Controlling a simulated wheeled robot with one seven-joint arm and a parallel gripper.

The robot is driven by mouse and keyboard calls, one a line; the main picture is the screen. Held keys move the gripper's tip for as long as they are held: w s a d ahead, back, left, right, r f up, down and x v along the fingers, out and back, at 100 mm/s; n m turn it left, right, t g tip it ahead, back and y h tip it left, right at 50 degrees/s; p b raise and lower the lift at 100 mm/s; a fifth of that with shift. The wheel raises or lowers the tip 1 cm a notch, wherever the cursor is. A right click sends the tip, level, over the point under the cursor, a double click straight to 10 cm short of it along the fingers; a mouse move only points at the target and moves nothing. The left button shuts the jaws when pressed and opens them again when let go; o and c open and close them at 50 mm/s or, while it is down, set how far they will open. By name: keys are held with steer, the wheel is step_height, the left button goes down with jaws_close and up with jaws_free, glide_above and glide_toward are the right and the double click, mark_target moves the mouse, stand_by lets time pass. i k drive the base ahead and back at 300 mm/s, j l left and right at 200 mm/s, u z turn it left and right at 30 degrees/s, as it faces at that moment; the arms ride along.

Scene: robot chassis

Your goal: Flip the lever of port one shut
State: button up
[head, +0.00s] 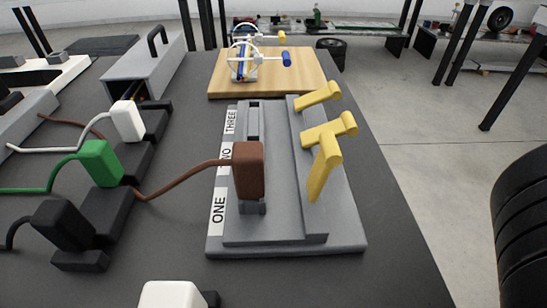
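A grey port block (345,231) on the dark table bears labels ONE, TWO and THREE along its left side. A brown plug (249,170) with a brown cable stands upright at the near end, beside the ONE label (218,210), and hides port two behind it. Three yellow levers rise from the raised right ledge. The nearest lever (325,165), in line with port one, stands raised, its handle at the top. The middle lever (330,131) and far lever (318,96) lean up with handles to the right. My gripper is not recognisable in the head view.
A white block (170,294) with a black part is cut off at the bottom edge. Black sockets with black, green (101,162) and white plugs (128,121) stand left. A wooden board (300,72) and grey box (145,75) lie behind. Table right of the block is clear.

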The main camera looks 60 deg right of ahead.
mark_target(329, 156)
steer(key=k+l, duration=0.5)
steer(key=k+l+z, duration=0.15)
steer(key=k+l, duration=0.35)
steer(key=k, duration=0.25)
